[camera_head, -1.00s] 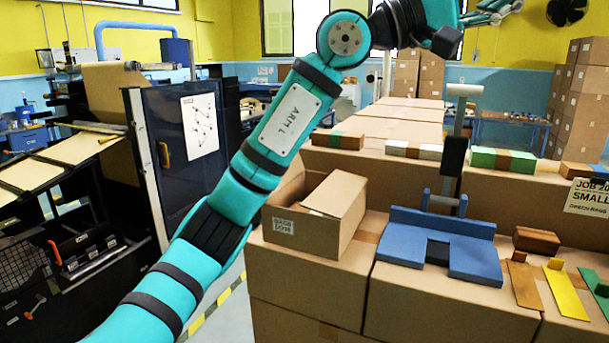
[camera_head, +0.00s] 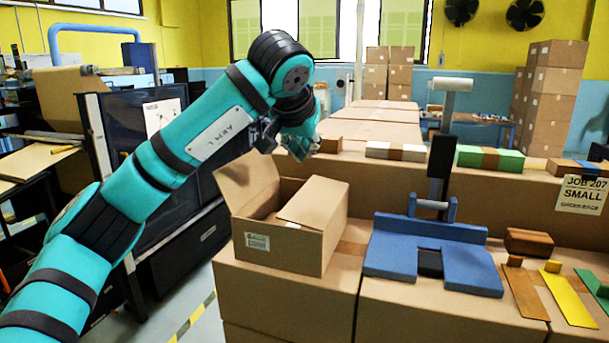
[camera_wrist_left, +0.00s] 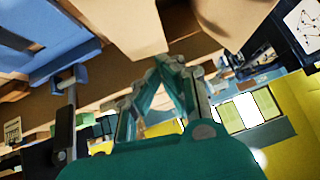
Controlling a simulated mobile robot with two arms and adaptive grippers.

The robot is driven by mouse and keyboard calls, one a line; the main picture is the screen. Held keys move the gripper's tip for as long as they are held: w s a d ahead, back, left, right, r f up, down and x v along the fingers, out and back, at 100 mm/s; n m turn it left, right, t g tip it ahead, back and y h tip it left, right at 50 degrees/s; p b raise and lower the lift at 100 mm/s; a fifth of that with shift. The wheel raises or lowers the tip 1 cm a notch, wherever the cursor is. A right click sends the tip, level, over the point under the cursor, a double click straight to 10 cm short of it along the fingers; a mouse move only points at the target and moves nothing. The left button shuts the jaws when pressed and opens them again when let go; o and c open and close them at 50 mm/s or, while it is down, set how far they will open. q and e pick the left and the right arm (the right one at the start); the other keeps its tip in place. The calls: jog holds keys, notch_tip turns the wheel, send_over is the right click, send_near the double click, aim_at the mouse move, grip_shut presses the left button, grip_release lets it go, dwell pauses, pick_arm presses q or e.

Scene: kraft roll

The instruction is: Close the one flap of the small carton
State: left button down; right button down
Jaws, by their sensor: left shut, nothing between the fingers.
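The small carton (camera_head: 285,243) stands on large brown boxes, left of the blue jig. One flap (camera_head: 247,182) stands raised at its left back side. Another flap (camera_head: 316,204) on the right slopes over part of the opening. My left gripper (camera_head: 304,151) is above and behind the carton, apart from it. It is shut and empty; its fingers also show in the left wrist view (camera_wrist_left: 166,65). Brown cardboard (camera_wrist_left: 125,24) is close in front of the fingertips there, but I cannot tell which carton part it is. My right gripper is not in view.
The blue jig (camera_head: 425,252) with an upright post stands right of the carton. Brown, yellow and green strips (camera_head: 568,300) lie farther right. Flat bundles (camera_head: 398,151) lie on the boxes behind. A dark cabinet (camera_head: 150,150) stands at the left.

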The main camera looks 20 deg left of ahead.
pick_arm(q)
jog(key=p, duration=0.1)
send_over(305, 191)
jog(key=s, duration=0.1)
jog(key=f, duration=0.2)
jog(key=d+f, duration=0.1)
jog(key=f, duration=0.1)
jog(key=shift+f, duration=0.1)
notch_tip(305, 191, down, 2)
jog(key=shift+s+a+f+p, duration=0.1)
jog(key=shift+a+p, duration=0.05)
jog(key=shift+p, duration=0.3)
jog(key=shift+s+a+f, duration=0.1)
jog(key=shift+f, duration=0.55)
jog(key=shift+a+f+h+b, duration=0.15)
jog(key=shift+f+b, duration=0.1)
jog(key=shift+f, duration=0.15)
jog(key=shift+a+f+h+b, duration=0.15)
jog(key=shift+f+b, duration=0.1)
jog(key=shift+f, duration=0.15)
jog(key=shift+f+n+h, duration=0.25)
jog(key=shift+n+h, duration=0.15)
